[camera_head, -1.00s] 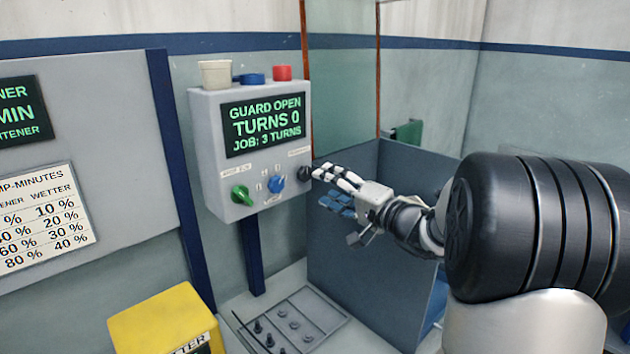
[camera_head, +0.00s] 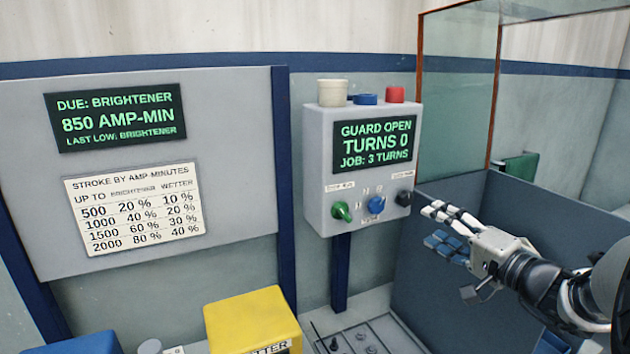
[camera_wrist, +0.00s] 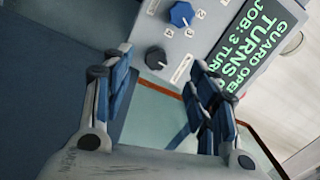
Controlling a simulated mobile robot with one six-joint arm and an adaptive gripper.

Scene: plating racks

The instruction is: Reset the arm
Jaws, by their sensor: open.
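My gripper (camera_head: 442,229) is open and empty in the head view, just right of and below the black knob on the control box. In the wrist view its two blue-padded fingers (camera_wrist: 160,98) stand apart with nothing between them. The grey control box (camera_head: 322,150) has a screen (camera_head: 374,145) reading "GUARD OPEN, TURNS 0, JOB: 3 TURNS". On its front are a green knob (camera_head: 341,211), a blue knob (camera_head: 376,205) and a black knob (camera_head: 403,198). The blue knob (camera_wrist: 181,14) and black knob (camera_wrist: 156,58) also show in the wrist view, beyond the fingers.
A blue-walled tank (camera_head: 470,195) with a clear guard panel (camera_head: 455,90) stands behind and below my gripper. A yellow box (camera_head: 250,318) stands lower centre. A wall panel (camera_head: 230,110) bears a green-lettered display (camera_head: 115,116) and a stroke chart (camera_head: 134,208).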

